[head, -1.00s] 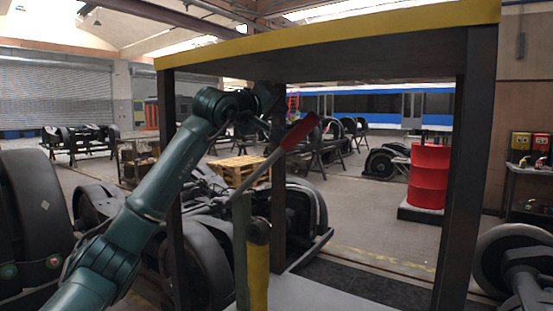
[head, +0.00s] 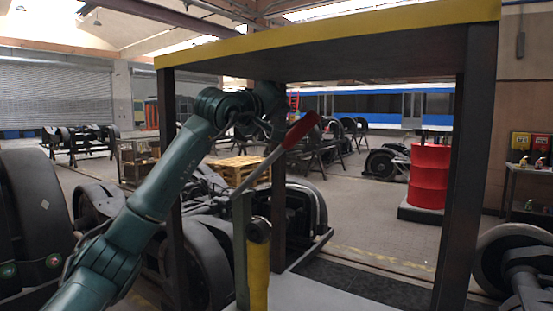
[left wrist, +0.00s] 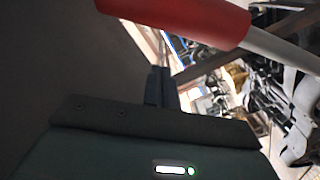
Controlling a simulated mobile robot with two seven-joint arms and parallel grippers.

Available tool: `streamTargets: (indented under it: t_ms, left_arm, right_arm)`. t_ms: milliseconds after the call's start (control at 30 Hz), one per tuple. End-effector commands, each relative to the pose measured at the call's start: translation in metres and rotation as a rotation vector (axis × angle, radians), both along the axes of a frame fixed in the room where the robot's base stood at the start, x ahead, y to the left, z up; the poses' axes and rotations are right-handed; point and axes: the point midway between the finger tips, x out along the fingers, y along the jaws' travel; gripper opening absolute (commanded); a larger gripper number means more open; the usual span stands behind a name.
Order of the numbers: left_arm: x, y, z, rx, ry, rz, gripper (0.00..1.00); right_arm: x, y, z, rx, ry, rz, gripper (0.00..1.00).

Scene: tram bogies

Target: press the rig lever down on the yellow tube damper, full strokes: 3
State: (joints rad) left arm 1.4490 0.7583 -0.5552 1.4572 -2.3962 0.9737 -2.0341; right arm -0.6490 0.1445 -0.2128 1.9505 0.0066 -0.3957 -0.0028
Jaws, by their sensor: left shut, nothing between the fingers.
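The yellow tube damper (head: 258,278) stands upright in the rig, with a dark eye at its top. The rig lever (head: 262,168) slants up to the right from a grey-green post, and its red grip (head: 301,131) is at the raised end. My left gripper (head: 278,124) is by the red grip, partly hidden against the dark frame post. In the left wrist view its shut fingers (left wrist: 158,86) are empty, and the red grip (left wrist: 185,14) crosses the picture beyond them. I cannot tell whether they touch. My right gripper is not in view.
The rig's frame has dark posts (head: 466,170) and a yellow-edged top (head: 330,32) above the lever. Wheelsets and bogies stand around it. A red drum (head: 429,175) and a wooden pallet (head: 237,166) stand behind. Open floor lies between them.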

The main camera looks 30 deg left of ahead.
Motion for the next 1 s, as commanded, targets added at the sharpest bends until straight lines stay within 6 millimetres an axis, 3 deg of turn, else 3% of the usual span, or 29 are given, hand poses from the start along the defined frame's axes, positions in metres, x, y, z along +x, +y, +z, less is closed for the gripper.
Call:
streamTargets:
  t_ms: [600,1000]
  left_arm:
    - [-0.002,-0.025,-0.018,0.002,-0.001,-0.001,0.00]
    - [-0.002,-0.026,-0.019,0.001,-0.001,-0.001,0.00]
  right_arm:
    - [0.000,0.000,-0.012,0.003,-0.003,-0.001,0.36]
    - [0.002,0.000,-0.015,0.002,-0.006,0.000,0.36]
